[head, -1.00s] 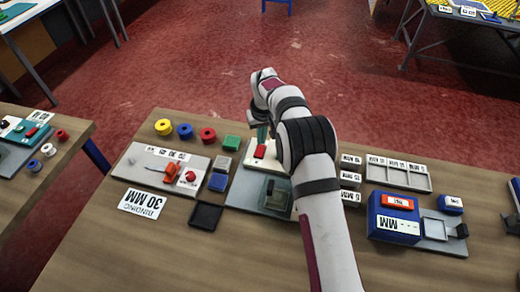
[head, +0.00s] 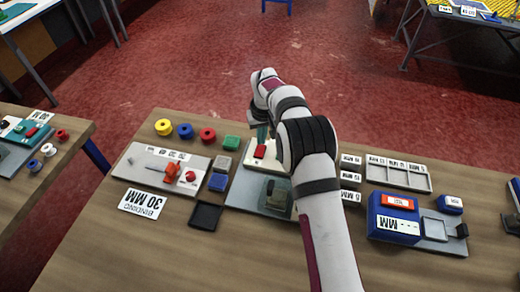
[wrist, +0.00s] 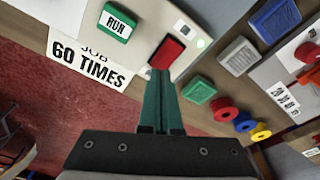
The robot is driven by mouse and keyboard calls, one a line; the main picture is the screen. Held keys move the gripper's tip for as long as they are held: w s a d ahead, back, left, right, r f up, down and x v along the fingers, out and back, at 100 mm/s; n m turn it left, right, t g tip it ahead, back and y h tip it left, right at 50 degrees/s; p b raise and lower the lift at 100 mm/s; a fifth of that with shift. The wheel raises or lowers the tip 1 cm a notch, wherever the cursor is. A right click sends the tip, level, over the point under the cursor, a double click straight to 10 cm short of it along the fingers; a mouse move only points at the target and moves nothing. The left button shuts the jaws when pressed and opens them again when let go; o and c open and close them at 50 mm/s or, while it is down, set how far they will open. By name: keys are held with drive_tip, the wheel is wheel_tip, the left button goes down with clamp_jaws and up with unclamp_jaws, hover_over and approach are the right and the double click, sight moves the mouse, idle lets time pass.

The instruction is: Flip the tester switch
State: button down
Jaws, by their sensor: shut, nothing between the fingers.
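The tester switch is a red rocker (wrist: 167,52) in a white housing. In the head view the red switch (head: 260,151) sits at the back of a grey plate, left of my wrist. My gripper (wrist: 160,72) has green fingers, shut together and empty, with their tips at the near end of the red rocker. I cannot tell whether they touch it, or which way it is tilted. In the head view my gripper (head: 262,134) is partly hidden by my own wrist.
A green block (head: 231,143) and several coloured rings stand left of the switch. A grey board (head: 140,161) with red and orange parts lies farther left. A dark block (head: 277,194) stands on the same plate. A blue box (head: 394,216) is at the right.

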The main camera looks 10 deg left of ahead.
sight(261, 147)
drive_tip(key=shift+f, duration=0.9)
idle(0.3)
drive_tip(key=shift+r, duration=3.55)
drive_tip(key=s+d+r+m+g, duration=0.1)
drive_tip(key=s+d+r+m, duration=0.5)
drive_tip(key=s+d+r, duration=1)
drive_tip(key=s+d+f+m, duration=0.2)
drive_tip(key=s, duration=0.9)
drive_tip(key=s+d+f+m+y, duration=0.1)
drive_tip(key=s+d+f+m, duration=0.1)
drive_tip(key=s, duration=1)
drive_tip(key=shift+s+d+f+m+g, duration=0.25)
drive_tip(key=shift+f+m+g, duration=0.15)
drive_tip(key=shift+f+m, duration=0.35)
drive_tip(key=shift+w+r, duration=0.1)
